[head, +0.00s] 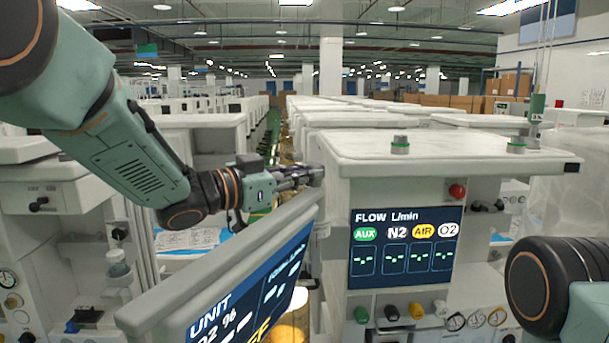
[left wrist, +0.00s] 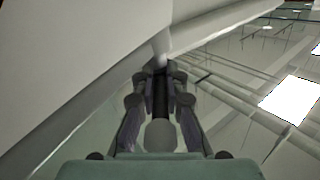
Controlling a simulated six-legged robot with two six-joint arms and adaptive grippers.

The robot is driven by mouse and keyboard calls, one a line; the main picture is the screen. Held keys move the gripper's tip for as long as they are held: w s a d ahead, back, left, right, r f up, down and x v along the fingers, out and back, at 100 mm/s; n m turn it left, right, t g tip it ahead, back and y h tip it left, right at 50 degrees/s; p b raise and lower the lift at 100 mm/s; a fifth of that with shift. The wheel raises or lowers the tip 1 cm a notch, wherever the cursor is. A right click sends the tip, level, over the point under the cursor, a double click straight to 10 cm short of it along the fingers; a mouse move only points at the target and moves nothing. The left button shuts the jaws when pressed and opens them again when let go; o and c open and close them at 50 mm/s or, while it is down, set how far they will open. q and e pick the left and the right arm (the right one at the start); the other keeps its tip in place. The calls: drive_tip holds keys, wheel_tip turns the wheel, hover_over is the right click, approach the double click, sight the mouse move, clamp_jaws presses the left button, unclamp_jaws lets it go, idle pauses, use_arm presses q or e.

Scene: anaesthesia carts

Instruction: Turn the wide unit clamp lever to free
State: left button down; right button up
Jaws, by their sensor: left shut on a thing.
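My left gripper (head: 305,176) reaches in from the left, behind the top of the tilted screen, to the left side of the wide white unit (head: 450,145) with the FLOW display. Its jaws are shut on a small part there, which I take to be the clamp lever; in the head view the jaws hide it. In the left wrist view the fingers (left wrist: 160,78) close together just below a pale stub (left wrist: 160,48) under a white panel edge (left wrist: 205,30). The lever's angle cannot be told. My right gripper is out of view.
The tilted UNIT screen (head: 240,285) stands close in front, below my left gripper. The FLOW display (head: 405,248) has coloured knobs and gauges below it. Other white carts (head: 45,190) stand at left, and rows of them fill the back. A narrow aisle (head: 270,140) runs between.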

use_arm(q)
drive_tip(key=c, duration=1.4)
unclamp_jaws()
drive_tip(key=shift+r, duration=0.1)
drive_tip(key=shift+o, duration=0.2)
drive_tip(key=shift+a, duration=0.1)
drive_tip(key=v, duration=1.2)
